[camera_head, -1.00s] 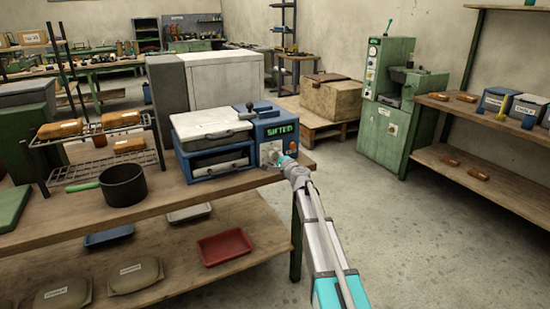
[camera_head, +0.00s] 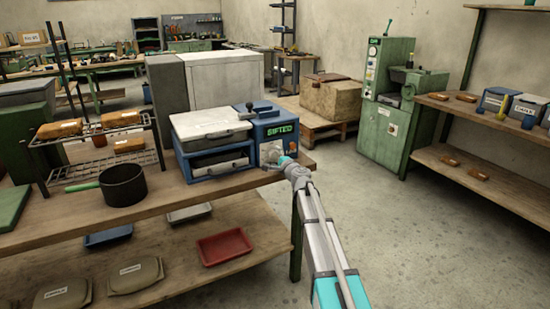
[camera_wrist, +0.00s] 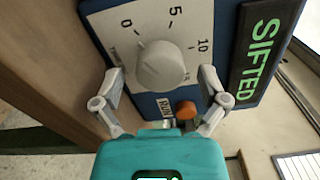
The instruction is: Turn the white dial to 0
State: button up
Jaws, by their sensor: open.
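The white dial (camera_wrist: 163,65) sits on a pale panel (camera_wrist: 100,22) marked 0, 5, 10 and 15 in the wrist view. I cannot clearly tell where its pointer stands. My gripper (camera_wrist: 160,76) is open, with one finger to each side of the dial and a gap showing on both sides. The panel belongs to the blue machine (camera_head: 277,118), whose green display (camera_head: 282,130) reads SIFTED. In the head view my gripper (camera_head: 277,163) is at the machine's front, and the dial is too small to make out.
An orange button (camera_wrist: 186,109) with a RUN label sits just below the dial, near my right finger. A black pot (camera_head: 123,186) and a wire rack (camera_head: 98,155) stand left on the wooden bench (camera_head: 205,197). Open floor (camera_head: 400,240) lies to the right.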

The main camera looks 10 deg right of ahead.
jog(key=v, duration=1.1)
jog(key=shift+s, duration=0.25)
jog(key=s+a+f+n+g+y, duration=0.1)
jog(key=s+a+f+n+g, duration=0.45)
jog(key=s, duration=0.25)
jog(key=s+a+f+n+g+y, duration=0.1)
jog(key=s+a+f+n+g, duration=0.45)
jog(key=s+n, duration=0.2)
jog(key=s+d+f+n+g+h, duration=0.2)
jog(key=s+d+f+g+h, duration=0.15)
jog(key=s, duration=0.55)
jog(key=s+d+f+n+g+h, duration=0.1)
jog(key=s+d+f+g+h, duration=0.25)
jog(key=s, duration=0.55)
notch_tip(320, 180, up, 24)
jog(key=p, duration=2.4)
jog(key=shift+f+t+h, duration=0.2)
jog(key=shift+t+h, duration=0.1)
jog(key=shift+t, duration=0.1)
